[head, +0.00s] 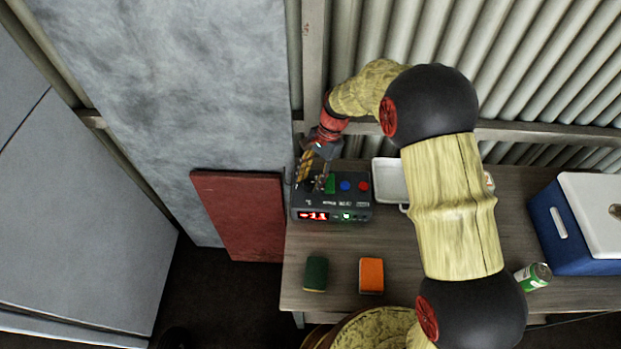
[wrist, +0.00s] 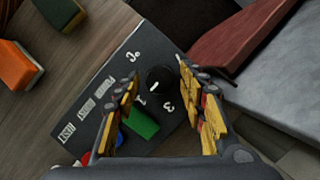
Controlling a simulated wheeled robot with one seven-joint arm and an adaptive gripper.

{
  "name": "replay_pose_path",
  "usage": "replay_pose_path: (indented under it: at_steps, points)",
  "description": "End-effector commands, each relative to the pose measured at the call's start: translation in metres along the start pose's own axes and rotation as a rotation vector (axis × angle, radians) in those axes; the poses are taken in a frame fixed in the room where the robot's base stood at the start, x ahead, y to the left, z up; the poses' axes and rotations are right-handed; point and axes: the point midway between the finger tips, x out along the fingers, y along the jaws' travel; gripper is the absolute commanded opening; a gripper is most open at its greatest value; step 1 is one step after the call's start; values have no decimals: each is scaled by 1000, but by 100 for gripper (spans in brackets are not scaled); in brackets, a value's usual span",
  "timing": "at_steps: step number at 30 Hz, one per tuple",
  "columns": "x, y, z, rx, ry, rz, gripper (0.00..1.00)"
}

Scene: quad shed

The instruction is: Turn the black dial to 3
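The black dial (wrist: 158,79) sits on the dark control box (head: 331,213), with white marks around it, one of them a 3. Whether the tips are down at dial height is unclear. The box's red display (head: 313,216) reads about -1.1.
The box also has a green block (head: 330,184), a blue button (head: 345,186) and a red button (head: 363,186). A green sponge (head: 316,273) and an orange sponge (head: 371,275) lie in front. A white tray (head: 388,164), a can (head: 533,276) and a blue cooler (head: 566,237) stand right.

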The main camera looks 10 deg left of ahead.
Motion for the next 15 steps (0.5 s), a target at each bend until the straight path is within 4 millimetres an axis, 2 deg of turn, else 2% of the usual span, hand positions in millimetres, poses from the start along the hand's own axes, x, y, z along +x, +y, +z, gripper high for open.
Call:
replay_pose_path:
  at_steps: [15]
  points:
    - [0, 0, 0, 0, 0, 0, 10]
